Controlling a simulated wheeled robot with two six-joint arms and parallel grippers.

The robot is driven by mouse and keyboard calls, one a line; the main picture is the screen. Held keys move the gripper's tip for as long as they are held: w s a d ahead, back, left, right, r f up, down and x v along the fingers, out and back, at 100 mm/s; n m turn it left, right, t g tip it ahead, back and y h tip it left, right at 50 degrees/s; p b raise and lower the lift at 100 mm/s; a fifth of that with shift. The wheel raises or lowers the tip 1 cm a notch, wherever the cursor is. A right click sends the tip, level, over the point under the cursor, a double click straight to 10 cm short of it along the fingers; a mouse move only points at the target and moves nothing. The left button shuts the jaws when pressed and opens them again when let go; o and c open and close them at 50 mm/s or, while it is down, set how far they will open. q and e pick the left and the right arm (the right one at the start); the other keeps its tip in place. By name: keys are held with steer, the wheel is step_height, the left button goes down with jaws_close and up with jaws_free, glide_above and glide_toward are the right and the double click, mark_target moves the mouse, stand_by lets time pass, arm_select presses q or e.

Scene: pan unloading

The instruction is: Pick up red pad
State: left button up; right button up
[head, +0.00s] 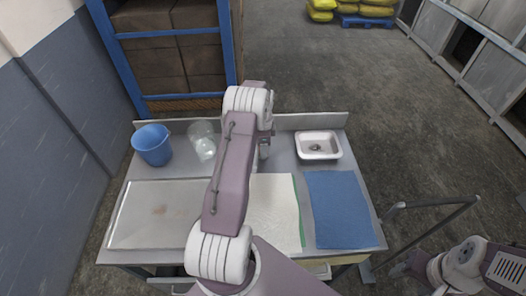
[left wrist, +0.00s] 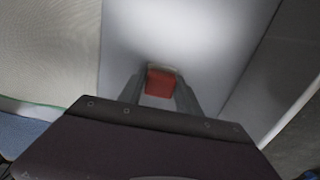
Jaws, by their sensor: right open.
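In the left wrist view a small red pad (left wrist: 160,83) sits between the two fingertips of my left gripper (left wrist: 160,90). The fingers lie along its two sides and appear closed on it. A pale surface lies behind it, and I cannot tell whether the pad touches that surface. In the head view my left arm reaches over the middle of the table (head: 283,160) and hides the pad and most of the gripper. Part of my right arm shows at the lower right of the head view; its fingers are not visible.
A blue bucket (head: 152,146) and a clear container (head: 203,147) stand at the back left. A white tray (head: 334,153) is at the back right. A pale sheet (head: 150,212), a cream mat with a green edge (head: 275,205) and a blue mat (head: 340,210) lie in front.

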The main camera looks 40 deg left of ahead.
arm_select(q)
jaws_close()
steer(key=shift+w+r, duration=0.1)
steer(key=shift+r, duration=0.25)
steer(key=r, duration=0.2)
steer(key=d+r+b, duration=0.1)
steer(key=r, duration=0.1)
steer(key=shift+w+d, duration=0.1)
steer(key=w+d+r+b, duration=0.1)
steer(key=d+r+b, duration=0.1)
steer(key=d+r, duration=0.4)
steer(key=d, duration=0.4)
steer(key=shift+w+d+r, duration=0.15)
steer(key=shift+w, duration=0.15)
